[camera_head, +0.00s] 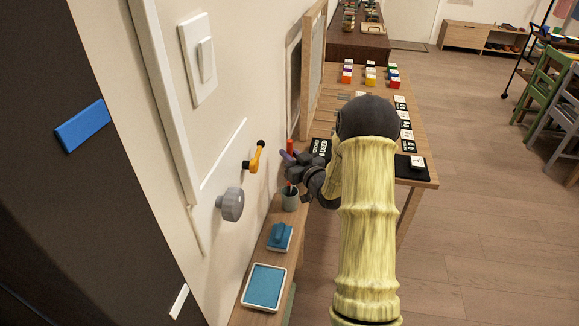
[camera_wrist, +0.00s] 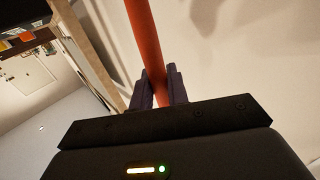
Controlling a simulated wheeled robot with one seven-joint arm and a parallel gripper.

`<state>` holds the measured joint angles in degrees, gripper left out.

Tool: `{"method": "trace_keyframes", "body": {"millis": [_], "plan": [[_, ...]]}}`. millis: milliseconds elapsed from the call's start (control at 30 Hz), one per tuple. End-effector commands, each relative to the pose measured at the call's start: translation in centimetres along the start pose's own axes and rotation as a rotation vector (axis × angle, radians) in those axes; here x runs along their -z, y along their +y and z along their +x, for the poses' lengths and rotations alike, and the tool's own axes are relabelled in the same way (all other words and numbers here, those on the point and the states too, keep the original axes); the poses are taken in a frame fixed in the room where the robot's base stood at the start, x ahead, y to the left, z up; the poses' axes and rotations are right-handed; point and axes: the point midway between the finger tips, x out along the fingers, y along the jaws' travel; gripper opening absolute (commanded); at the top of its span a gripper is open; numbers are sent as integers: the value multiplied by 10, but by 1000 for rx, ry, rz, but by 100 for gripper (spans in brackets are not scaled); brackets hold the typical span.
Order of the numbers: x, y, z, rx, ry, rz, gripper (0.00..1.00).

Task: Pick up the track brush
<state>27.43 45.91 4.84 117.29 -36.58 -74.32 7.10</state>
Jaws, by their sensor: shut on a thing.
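My gripper (camera_head: 293,161) is beside the wall, above a grey cup (camera_head: 290,200) on a narrow wooden shelf. It is shut on a slim orange-red rod (camera_head: 290,147), which looks like the handle of the track brush; no bristles can be made out. In the wrist view the rod (camera_wrist: 143,35) runs up from between the two dark purple fingers of the gripper (camera_wrist: 160,90). In the head view its lower part shows just over the cup mouth. I cannot tell whether its end is still inside the cup.
A blue block eraser (camera_head: 279,237) and a blue pad in a white tray (camera_head: 265,286) lie on the shelf nearer me. A grey knob (camera_head: 231,204) and a yellow lever (camera_head: 256,157) stick out from the wall. A wooden table (camera_head: 425,176) with cards and small blocks stands beyond.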

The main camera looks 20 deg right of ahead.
Motion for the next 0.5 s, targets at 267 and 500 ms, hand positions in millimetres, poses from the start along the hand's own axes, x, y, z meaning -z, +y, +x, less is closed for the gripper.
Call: {"method": "trace_keyframes", "body": {"millis": [267, 500], "plan": [[28, 0, 0, 0, -1, 1, 0], [28, 0, 0, 0, -1, 1, 0]]}}
